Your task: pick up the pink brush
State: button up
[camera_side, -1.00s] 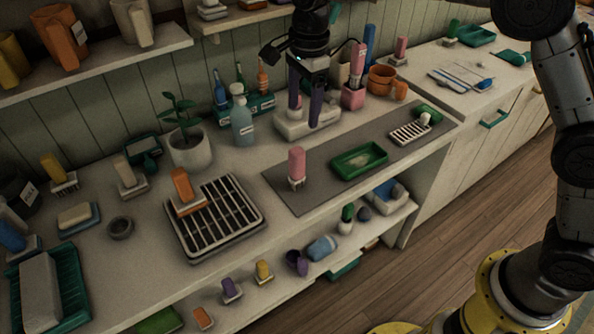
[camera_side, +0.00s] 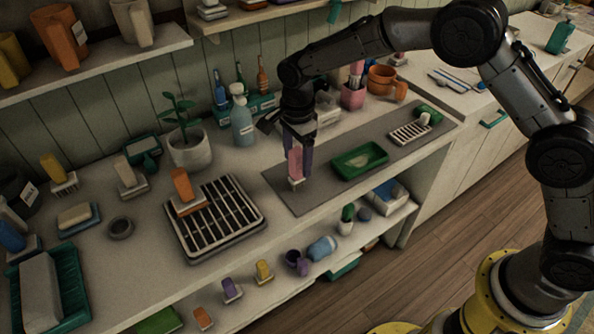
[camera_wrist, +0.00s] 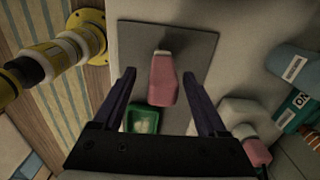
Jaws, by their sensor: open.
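The pink brush (camera_side: 295,163) stands upright on its pale base on the grey mat, near the mat's left end, in the side view. My gripper (camera_side: 298,158) is lowered over it, with the dark purple fingers close beside the brush's pink handle. In the wrist view the pink brush (camera_wrist: 163,80) lies between the two fingers of my gripper (camera_wrist: 160,78), with a gap on both sides. The gripper is open and holds nothing. The fingers partly overlap the brush in the side view.
A green tray (camera_side: 359,161) lies just right of the brush on the grey mat (camera_side: 322,200). A black-slatted rack (camera_side: 214,218) with an orange-handled brush (camera_side: 184,188) stands to the left. A spray bottle (camera_side: 243,122) and plant (camera_side: 190,148) stand behind.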

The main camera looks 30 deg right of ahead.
aim_at(297, 167)
jog(key=shift+w+f, duration=0.15)
jog(key=shift+f, duration=1.55)
grip_shut()
